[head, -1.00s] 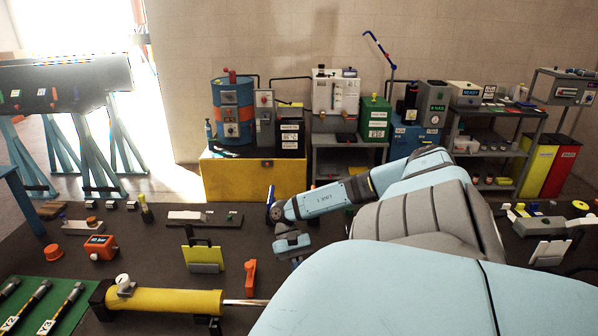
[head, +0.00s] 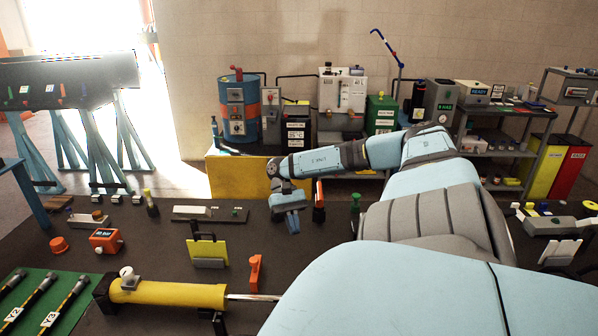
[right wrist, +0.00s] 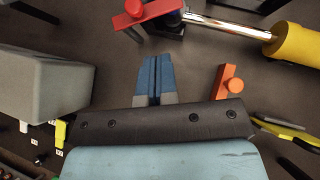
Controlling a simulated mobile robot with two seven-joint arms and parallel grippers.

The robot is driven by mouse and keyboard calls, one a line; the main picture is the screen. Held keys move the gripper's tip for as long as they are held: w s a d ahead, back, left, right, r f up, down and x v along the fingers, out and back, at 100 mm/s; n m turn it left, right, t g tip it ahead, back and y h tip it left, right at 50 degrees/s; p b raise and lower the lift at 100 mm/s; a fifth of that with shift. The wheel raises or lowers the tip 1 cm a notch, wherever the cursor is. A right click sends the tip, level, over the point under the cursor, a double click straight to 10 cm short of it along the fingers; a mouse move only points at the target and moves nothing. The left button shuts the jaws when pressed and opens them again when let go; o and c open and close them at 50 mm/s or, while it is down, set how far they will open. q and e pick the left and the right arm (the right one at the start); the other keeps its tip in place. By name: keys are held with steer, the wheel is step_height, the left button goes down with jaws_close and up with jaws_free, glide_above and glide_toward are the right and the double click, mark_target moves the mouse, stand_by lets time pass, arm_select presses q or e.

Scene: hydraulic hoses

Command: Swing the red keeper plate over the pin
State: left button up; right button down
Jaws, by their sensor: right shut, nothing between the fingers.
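The red keeper plate (right wrist: 150,13) shows at the top of the right wrist view, on a dark block at the end of the bright rod (right wrist: 225,26). A round red knob sits on it; I cannot make out the pin. In the head view my right arm hides the plate. The rod (head: 252,297) runs from the yellow cylinder (head: 170,294) to behind that arm. My right gripper (head: 290,228) is over the bench, beyond the cylinder. In the wrist view its blue fingers (right wrist: 158,62) are shut and empty, apart from the plate. My left gripper is not in view.
An orange bracket (head: 255,272) stands near the rod; it also shows in the wrist view (right wrist: 231,84). A yellow plate in a stand (head: 208,252) and an orange box (head: 106,240) are left of my gripper. A large grey block (right wrist: 40,85) fills the wrist view's left.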

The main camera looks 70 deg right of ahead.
steer(key=shift+v, duration=1.3)
